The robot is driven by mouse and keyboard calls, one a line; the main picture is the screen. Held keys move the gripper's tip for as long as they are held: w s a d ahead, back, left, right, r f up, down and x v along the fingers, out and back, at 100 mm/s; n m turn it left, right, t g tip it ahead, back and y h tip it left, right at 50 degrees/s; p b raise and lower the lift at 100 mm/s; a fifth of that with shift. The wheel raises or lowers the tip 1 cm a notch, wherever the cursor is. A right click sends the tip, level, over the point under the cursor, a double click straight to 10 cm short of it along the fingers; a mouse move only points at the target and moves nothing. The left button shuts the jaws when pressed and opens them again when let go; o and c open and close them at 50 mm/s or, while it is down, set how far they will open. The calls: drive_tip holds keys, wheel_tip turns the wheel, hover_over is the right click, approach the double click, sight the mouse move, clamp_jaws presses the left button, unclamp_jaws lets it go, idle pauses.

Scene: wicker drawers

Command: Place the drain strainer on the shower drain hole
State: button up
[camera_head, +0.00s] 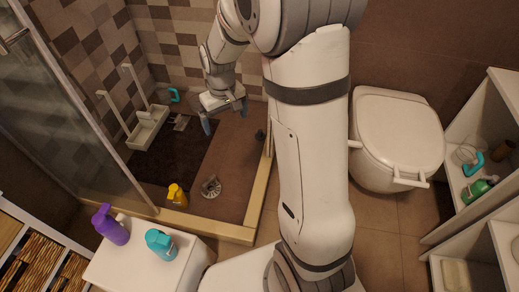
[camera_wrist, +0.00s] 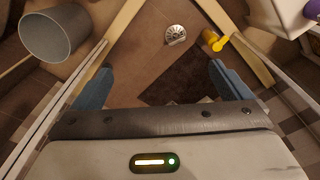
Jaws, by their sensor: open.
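A small round metal piece with slots, which looks like the drain strainer (camera_head: 211,186), is on the brown shower floor near the front ledge. It also shows at the top middle of the wrist view (camera_wrist: 176,35). I cannot make out the drain hole separately from it. My gripper (camera_head: 225,118) is open and empty above the shower floor, farther back than the metal piece. In the wrist view the two blue fingers (camera_wrist: 161,82) are wide apart with only floor and mat between them.
A dark mat (camera_head: 175,145) covers the left floor. A yellow bottle (camera_head: 177,195) stands near the ledge (camera_head: 205,226). A glass panel (camera_head: 75,100) bounds the left. A white caddy (camera_head: 148,127) stands at the back. A grey bin (camera_wrist: 57,35) stands outside the ledge.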

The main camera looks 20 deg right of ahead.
drive_tip(key=s+d+r+m, duration=0.1)
drive_tip(key=s+r, duration=0.2)
drive_tip(key=s, duration=0.7)
drive_tip(key=s+d+r+m, duration=0.1)
drive_tip(key=s+r, duration=0.3)
drive_tip(key=s, duration=0.6)
drive_tip(key=shift+d+r+m+t, duration=0.2)
drive_tip(key=shift+d+m+t, duration=0.1)
wheel_tip(320, 180, up, 34)
drive_tip(key=t+p, duration=0.1)
drive_tip(key=p, duration=2.9)
drive_tip(key=shift+s+d+f+p, duration=0.2)
drive_tip(key=shift+s+p, duration=0.05)
drive_tip(key=shift+p, duration=0.1)
